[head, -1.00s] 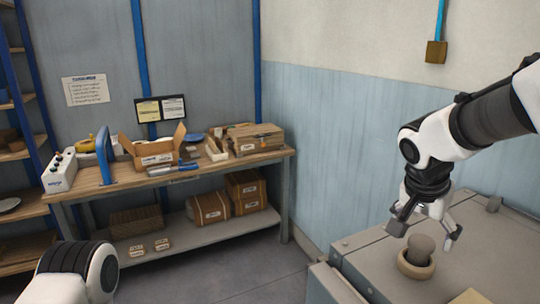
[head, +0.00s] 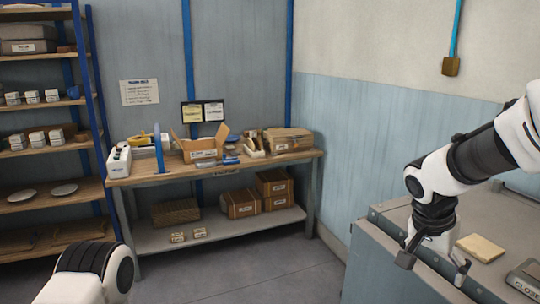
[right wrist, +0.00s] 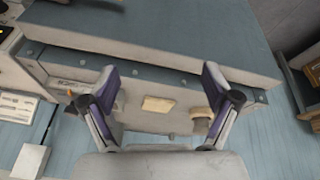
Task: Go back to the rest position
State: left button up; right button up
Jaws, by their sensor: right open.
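My right gripper (head: 433,267) is open and empty in the head view, pointing down by the left edge of the grey cabinet (head: 380,262). In the right wrist view its two fingers (right wrist: 160,75) are spread wide with nothing between them. A tan pad (right wrist: 157,104) and a short round tan piece (right wrist: 203,122) show beyond the fingers. I cannot tell whether the fingers touch the cabinet. On the left, only a white and black part of my left arm shows in the head view; its gripper is out of view.
A wooden workbench (head: 140,178) with boxes and tools stands against the back wall. A shelf rack (head: 45,192) is at the left. On the cabinet lie a tan pad (head: 481,247) and a grey labelled piece (head: 525,277). The floor (head: 270,268) between is clear.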

notch_tip(320, 180, down, 8)
jog(key=w+d+g, duration=0.1)
jog(key=d+g, duration=0.1)
jog(key=s+a+f+n+g+y+b, duration=0.1)
jog(key=s+a+f+n+g+b, duration=0.15)
jog(key=s+f, duration=0.95)
jog(key=s+a+f+n+g+y+b, duration=0.1)
jog(key=s+a+f+y, duration=0.15)
jog(key=s+f, duration=0.85)
jog(key=s+a+f+n+g+y+b, duration=0.1)
jog(key=s+a+f+b, duration=0.15)
jog(key=s+f, duration=0.95)
pick_arm(q)
jog(key=f, duration=0.4)
jog(key=w+f, duration=0.1)
jog(key=shift+d+f+p, duration=0.2)
jog(key=shift+f+p, duration=0.1)
jog(key=shift+f, duration=0.1)
pick_arm(e)
jog(key=w+f+n+t, duration=0.3)
jog(key=w+n+t, duration=0.2)
jog(key=w, duration=0.4)
jog(key=shift+d+f+h, duration=0.3)
jog(key=shift+f+h, duration=0.05)
jog(key=shift+h, duration=0.1)
